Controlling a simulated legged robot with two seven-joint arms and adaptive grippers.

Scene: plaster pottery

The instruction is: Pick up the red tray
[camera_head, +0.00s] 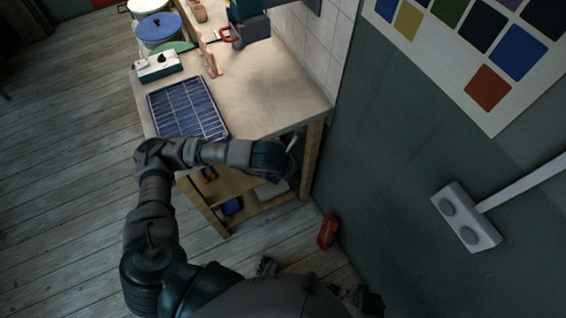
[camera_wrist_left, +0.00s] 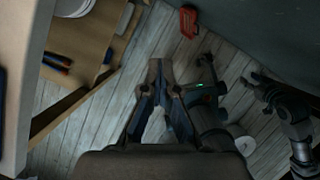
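A rack-like blue tray (camera_head: 187,108) lies flat on the workbench in the head view; it is not red. A small red object (camera_head: 327,231) is on the floor by the dark wall and also shows in the left wrist view (camera_wrist_left: 188,21); I cannot tell whether it is a tray. My left arm reaches across in front of the bench. My left gripper (camera_wrist_left: 159,68) has its fingertips together, with nothing visible between them, above the floor and apart from the red object. What looks like my right gripper (camera_wrist_left: 262,88) is at the right of the wrist view; its fingers are unclear.
The workbench (camera_head: 262,88) has a free top area right of the blue tray. A white and green box (camera_head: 158,66), a blue-lidded pot (camera_head: 157,28) and wooden pieces stand farther back. A lower shelf (camera_head: 228,184) holds small items. The dark wall (camera_head: 400,150) bounds the right.

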